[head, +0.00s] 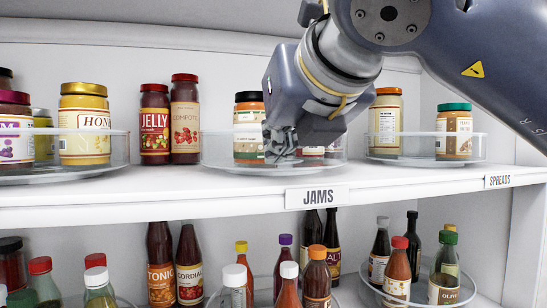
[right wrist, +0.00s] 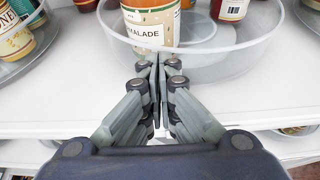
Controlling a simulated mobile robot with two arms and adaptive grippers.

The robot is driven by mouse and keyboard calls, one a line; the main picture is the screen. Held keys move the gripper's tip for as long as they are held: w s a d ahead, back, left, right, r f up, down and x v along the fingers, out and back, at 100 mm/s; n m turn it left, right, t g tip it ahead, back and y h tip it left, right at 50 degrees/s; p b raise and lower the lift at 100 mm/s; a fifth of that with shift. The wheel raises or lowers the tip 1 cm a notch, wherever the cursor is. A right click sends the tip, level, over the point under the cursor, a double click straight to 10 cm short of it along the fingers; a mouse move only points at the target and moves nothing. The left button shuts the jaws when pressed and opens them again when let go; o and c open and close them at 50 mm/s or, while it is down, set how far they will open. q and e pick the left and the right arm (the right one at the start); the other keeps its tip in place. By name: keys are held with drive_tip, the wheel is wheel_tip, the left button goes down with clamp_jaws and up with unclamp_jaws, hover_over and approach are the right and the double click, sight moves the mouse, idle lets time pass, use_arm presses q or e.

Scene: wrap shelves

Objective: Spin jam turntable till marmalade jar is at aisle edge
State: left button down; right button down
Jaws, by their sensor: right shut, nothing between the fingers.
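The jam turntable (head: 215,151) is a clear round tray on the upper shelf, behind the JAMS label (head: 317,196). Its rim also shows in the right wrist view (right wrist: 254,55). The marmalade jar (head: 247,128), orange with a cream label and dark lid, stands upright in it. In the right wrist view the jar (right wrist: 150,28) is close to the near rim, just left of the fingertips. My right gripper (head: 281,146) is shut and empty at the turntable's front rim; its fingers also show in the wrist view (right wrist: 158,62). I cannot tell whether they touch the rim.
Another jar (right wrist: 230,8) stands on the same turntable. The honey turntable (head: 110,168) is to the left and the spreads turntable (head: 425,160) to the right. A jelly jar (head: 155,125) and a compote jar (head: 185,118) stand between. Bottles fill the lower shelf.

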sight(314, 150)
drive_tip(key=shift+d, duration=0.1)
drive_tip(key=shift+d+b, duration=0.55)
drive_tip(key=shift+d, duration=0.55)
drive_tip(key=shift+w, duration=0.1)
drive_tip(key=shift+w+d+b, duration=0.15)
drive_tip(key=shift+w+d, duration=0.05)
drive_tip(key=shift+d, duration=0.35)
drive_tip(key=shift+w+d+b, duration=0.15)
drive_tip(key=shift+d, duration=0.4)
drive_tip(key=shift+w+d, duration=0.2)
drive_tip(key=shift+d, duration=0.35)
drive_tip(key=shift+w+d, duration=0.3)
drive_tip(key=shift+d, duration=0.2)
